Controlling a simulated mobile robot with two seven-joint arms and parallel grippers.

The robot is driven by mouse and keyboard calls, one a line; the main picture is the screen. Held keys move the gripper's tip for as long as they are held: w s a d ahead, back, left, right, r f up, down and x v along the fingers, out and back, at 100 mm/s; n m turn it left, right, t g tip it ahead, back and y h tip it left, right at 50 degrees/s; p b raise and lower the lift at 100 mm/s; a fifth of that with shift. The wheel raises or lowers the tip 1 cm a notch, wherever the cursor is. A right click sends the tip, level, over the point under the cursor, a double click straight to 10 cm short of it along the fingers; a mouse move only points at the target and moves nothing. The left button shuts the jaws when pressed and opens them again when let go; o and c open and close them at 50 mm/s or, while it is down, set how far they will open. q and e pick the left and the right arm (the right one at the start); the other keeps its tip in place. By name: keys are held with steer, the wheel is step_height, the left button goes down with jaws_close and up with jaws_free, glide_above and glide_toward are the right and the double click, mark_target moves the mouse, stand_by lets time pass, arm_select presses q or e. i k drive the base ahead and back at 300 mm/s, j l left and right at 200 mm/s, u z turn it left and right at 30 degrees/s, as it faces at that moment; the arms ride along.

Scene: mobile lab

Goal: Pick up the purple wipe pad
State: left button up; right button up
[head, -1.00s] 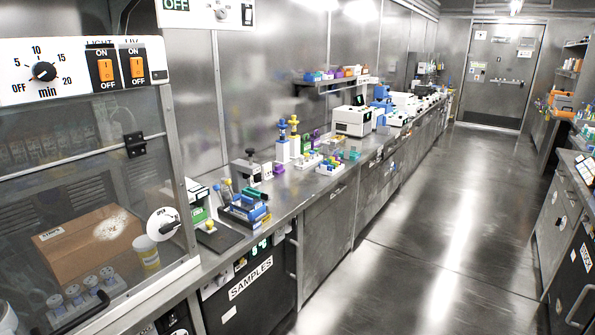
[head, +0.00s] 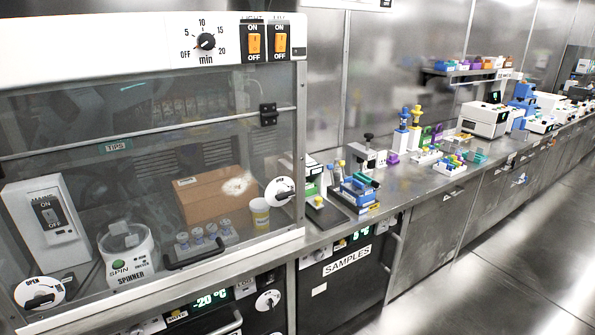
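I cannot make out a purple wipe pad for certain. A small purple object (head: 392,158) sits on the steel bench (head: 415,190), beside a grey device with a black knob. Another purple item (head: 437,132) stands farther back, near the blue and yellow upright pieces. A purple box (head: 475,65) is on the wall shelf. All are too small to identify. Neither gripper is in the head view.
A glass-fronted cabinet (head: 120,170) with a spinner (head: 127,255) and a cardboard box (head: 215,195) inside fills the left. A samples fridge (head: 345,285) is under the bench. Blue racks (head: 358,190) stand on the bench. The floor (head: 510,280) at right is clear.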

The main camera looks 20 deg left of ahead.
mark_target(393, 159)
steer(key=z, duration=1.05)
steer(key=i, duration=3.6)
steer(key=i+l, duration=0.1)
steer(key=i, duration=0.5)
steer(key=u, duration=1.4)
